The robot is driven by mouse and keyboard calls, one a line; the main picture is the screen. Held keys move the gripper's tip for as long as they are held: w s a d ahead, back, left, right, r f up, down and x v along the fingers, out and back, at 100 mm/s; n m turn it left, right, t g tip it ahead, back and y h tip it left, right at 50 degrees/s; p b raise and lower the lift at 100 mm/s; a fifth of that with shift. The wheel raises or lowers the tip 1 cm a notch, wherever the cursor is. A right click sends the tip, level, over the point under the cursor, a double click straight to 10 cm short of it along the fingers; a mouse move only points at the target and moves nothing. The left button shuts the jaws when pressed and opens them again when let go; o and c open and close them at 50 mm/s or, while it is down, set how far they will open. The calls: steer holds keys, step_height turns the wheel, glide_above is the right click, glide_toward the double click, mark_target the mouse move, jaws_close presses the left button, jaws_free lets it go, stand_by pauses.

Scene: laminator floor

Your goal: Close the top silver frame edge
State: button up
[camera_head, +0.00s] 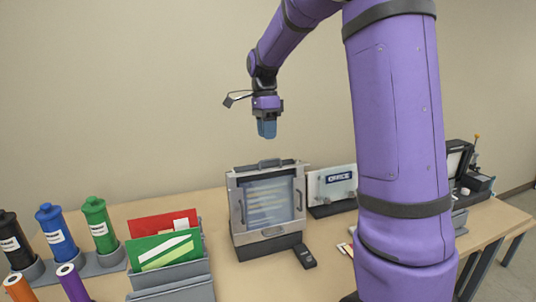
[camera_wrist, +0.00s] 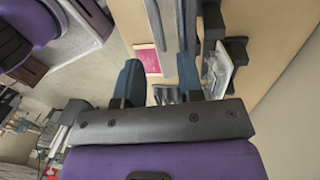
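The silver frame (camera_head: 234,207) stands upright on the table on a dark base, around a pale sheet with blurred lines. Its top silver edge (camera_head: 290,163) has a dark handle (camera_head: 269,162) and looks tilted back; how far it is open is hard to tell. The side edges carry dark handles too. My gripper (camera_head: 267,130) points down in the air above the top edge, clearly apart from it. In the wrist view, its two blue fingers (camera_wrist: 159,62) are spread with nothing held between them. Grey rails (camera_wrist: 156,22) show beyond the fingers; I cannot tell which part they are.
A small black device (camera_head: 304,256) lies before the frame. A file holder (camera_head: 182,275) with red and green folders and several coloured bottles (camera_head: 99,223) are to the left. My arm hides part of the right side.

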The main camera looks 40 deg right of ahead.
steer(key=f, duration=0.4)
steer(key=s+f, duration=0.1)
steer(key=f, duration=0.1)
steer(key=shift+a+f, duration=0.15)
steer(key=shift+f, duration=0.15)
steer(key=shift+c, duration=0.5)
jaws_close()
